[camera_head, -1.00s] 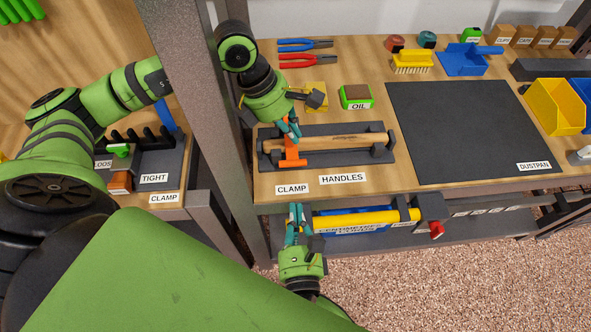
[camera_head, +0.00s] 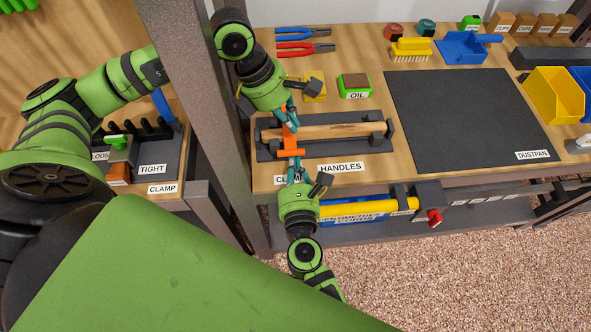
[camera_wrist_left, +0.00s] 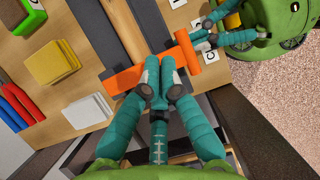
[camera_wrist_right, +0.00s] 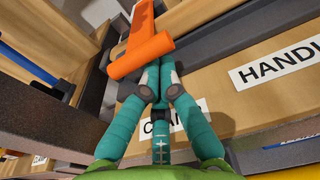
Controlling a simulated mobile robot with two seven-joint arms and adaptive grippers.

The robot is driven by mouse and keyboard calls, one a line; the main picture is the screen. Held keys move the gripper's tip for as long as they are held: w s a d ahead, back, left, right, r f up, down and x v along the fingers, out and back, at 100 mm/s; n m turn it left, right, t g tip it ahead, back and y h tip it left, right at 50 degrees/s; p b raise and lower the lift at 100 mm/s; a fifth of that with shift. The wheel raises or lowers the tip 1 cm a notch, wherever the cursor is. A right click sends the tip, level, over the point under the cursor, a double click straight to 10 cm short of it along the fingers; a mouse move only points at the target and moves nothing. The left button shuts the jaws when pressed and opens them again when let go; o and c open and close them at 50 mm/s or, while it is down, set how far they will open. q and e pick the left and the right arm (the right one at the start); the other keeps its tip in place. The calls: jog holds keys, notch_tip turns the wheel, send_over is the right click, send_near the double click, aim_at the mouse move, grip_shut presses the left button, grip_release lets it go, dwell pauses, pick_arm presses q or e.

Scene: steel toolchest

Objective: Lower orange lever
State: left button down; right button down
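The orange lever (camera_head: 291,153), T-shaped with a round crossbar, is on the dark clamp rack at the bench front. The rack bears a wooden handle (camera_head: 330,132). The lever also shows in the left wrist view (camera_wrist_left: 126,79) and right wrist view (camera_wrist_right: 140,56). My left gripper (camera_head: 290,120) has its fingers together at the lever's stem, behind the crossbar. The stem runs across the fingertips; touching is unclear. My right gripper (camera_head: 297,167) has its fingertips close together just in front of the crossbar, partly covering the CLAMP label. I cannot tell whether they touch it.
Behind the rack are a yellow block (camera_head: 314,88), a green OIL box (camera_head: 355,86) and pliers (camera_head: 305,49). A dark mat (camera_head: 460,115) is to the right. A steel post (camera_head: 205,120) stands left. A shelf with a yellow level (camera_head: 360,207) lies below the bench front.

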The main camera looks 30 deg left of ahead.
jog(key=shift+a, duration=0.1)
dwell(0.3)
jog(key=shift+s+r, duration=0.15)
jog(key=shift+r, duration=0.65)
pick_arm(q)
jog(key=c, duration=1)
grip_release()
jog(key=shift+c, duration=0.2)
